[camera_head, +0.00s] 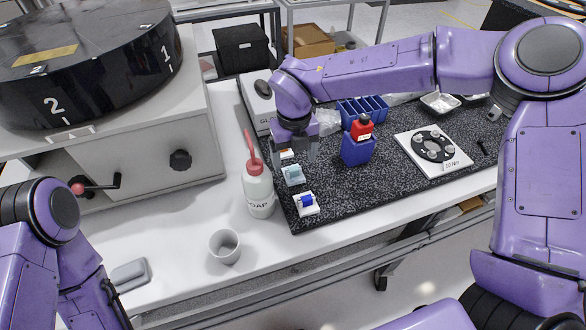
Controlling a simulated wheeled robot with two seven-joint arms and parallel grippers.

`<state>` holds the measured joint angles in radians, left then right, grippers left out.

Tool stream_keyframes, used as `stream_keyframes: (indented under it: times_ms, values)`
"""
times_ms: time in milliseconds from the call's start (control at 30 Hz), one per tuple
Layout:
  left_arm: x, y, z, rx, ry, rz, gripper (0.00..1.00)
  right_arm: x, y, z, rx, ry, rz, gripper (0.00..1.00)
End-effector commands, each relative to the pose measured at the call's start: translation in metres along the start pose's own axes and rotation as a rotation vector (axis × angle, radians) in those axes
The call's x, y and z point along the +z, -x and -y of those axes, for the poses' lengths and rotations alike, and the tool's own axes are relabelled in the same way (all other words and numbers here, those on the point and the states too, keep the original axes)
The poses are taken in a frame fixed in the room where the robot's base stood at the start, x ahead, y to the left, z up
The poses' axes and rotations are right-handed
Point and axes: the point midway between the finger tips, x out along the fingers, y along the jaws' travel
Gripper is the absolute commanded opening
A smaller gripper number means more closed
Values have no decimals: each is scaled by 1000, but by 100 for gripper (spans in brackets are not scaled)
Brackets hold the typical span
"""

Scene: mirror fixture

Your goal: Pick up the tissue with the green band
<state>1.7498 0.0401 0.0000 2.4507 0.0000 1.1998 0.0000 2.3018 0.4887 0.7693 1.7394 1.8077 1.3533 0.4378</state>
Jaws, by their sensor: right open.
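Three small folded white tissues with coloured bands lie in a row near the left edge of the black speckled mat (385,195). The nearest has a blue band (307,203). The middle tissue (292,175) looks pale teal-green and is the closest match to a green band. The farthest (286,154) shows an orange-brown band and is partly hidden by my right gripper. My right gripper (297,153) points down, open, with its fingers around or just above the farthest tissue, behind the middle one. Contact cannot be told. My left gripper is out of view.
A white soap bottle with a red nozzle (258,188) stands just left of the tissues. A blue holder (357,150) with a red-topped item stands to their right. A grey cup (224,246), blue rack (362,109) and white plate with a dark disc (433,152) are nearby.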

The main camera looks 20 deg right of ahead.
Motion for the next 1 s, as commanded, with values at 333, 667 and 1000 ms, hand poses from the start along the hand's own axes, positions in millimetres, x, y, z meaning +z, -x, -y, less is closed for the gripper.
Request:
stream_keyframes:
  times_ms: [333, 667, 1000]
  values:
    - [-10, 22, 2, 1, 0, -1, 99, 7, -50, 2, -1, 2, 0, 81]
    - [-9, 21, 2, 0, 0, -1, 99, 7, -53, 1, -1, 3, 2, 45]
    - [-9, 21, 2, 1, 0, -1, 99, 7, -53, 1, -1, 3, 2, 21]
